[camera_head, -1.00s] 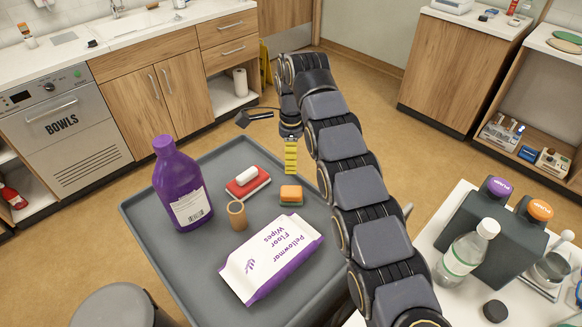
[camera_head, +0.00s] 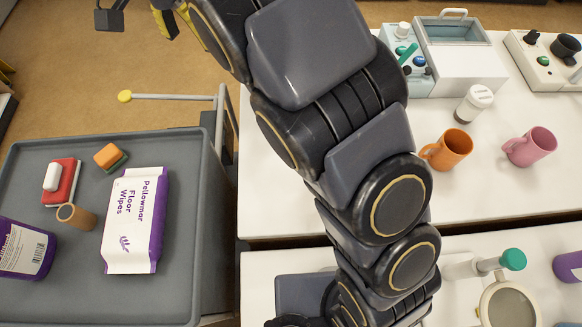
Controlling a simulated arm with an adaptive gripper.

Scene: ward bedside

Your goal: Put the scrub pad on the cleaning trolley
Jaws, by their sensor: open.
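The grey cleaning trolley (camera_head: 60,306) fills the lower left. An orange block with a green underside, which looks like the scrub pad (camera_head: 109,157), lies on its top near the far side. It is apart from the other things there. My gripper (camera_head: 137,14) is at the top left edge of the view, partly cut off, above the floor beyond the trolley. Its jaws are apart, with yellow on one finger, and I see nothing between them. It is clear of the pad.
The trolley also holds a red pad with a white top (camera_head: 62,183), a tan cup (camera_head: 75,216), floor wipes (camera_head: 135,220) and a purple bottle (camera_head: 25,250). White tables (camera_head: 340,235) stand right, with an orange mug (camera_head: 447,149) and a pink mug (camera_head: 530,147). My arm crosses the middle.

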